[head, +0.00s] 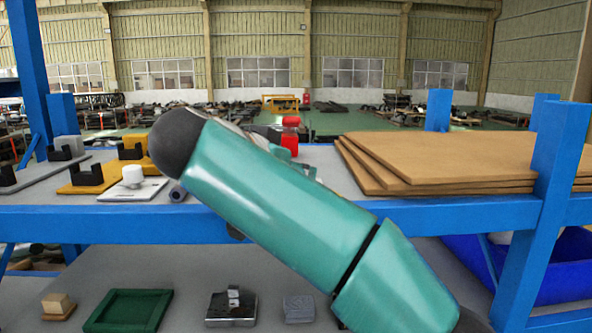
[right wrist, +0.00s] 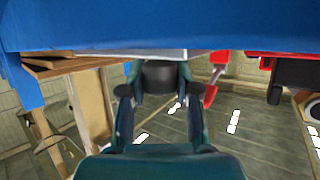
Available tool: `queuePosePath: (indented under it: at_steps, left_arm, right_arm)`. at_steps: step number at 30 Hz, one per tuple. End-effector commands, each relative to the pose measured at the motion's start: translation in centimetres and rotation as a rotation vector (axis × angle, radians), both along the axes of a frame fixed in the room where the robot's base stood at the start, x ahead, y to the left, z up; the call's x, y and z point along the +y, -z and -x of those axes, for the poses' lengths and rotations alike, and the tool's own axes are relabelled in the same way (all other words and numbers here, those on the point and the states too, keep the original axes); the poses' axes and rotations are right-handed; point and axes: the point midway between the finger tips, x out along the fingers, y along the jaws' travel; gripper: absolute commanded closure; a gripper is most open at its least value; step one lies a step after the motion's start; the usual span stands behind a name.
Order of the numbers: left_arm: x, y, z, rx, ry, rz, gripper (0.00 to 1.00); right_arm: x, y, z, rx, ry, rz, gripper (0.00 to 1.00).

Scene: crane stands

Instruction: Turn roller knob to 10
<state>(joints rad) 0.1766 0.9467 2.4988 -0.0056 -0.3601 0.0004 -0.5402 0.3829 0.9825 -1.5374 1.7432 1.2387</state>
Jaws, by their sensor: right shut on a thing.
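In the right wrist view a dark round knob (right wrist: 160,74) sits under a pale plate edge. My right gripper (right wrist: 160,82) has one finger on each side of it and is shut on it. No scale or number on the knob can be read. In the head view my teal right arm crosses the middle of the shelf and hides the gripper and the knob. My left gripper is not in view.
The blue-framed shelf (head: 450,215) holds brown boards (head: 440,160) at right, a red object (head: 290,135) behind my arm, and yellow holders (head: 95,178) and a white-topped plate (head: 133,188) at left. Below are a green tray (head: 128,310) and a blue bin (head: 565,268).

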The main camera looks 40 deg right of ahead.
Motion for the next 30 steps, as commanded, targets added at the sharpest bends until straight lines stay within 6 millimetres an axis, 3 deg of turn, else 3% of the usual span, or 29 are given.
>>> queuePosePath:
  at_steps: [5,6,10,22,30]
  left_arm:
    - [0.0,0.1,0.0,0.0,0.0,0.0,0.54]
    - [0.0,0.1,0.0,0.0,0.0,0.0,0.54]
    - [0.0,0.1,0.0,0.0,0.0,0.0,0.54]
    - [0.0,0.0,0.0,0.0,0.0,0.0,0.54]
    - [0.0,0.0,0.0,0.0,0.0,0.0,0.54]
  right_arm:
    - [0.1,0.3,0.0,0.009,0.0,-0.004,1.0]
    - [0.1,0.3,0.0,0.01,0.0,-0.003,0.65]
    - [0.1,0.3,0.0,0.008,0.0,-0.003,0.44]
    - [0.4,0.0,0.1,0.003,-0.003,-0.001,0.42]
    - [3.8,-1.4,1.4,0.002,-0.006,-0.001,0.42]
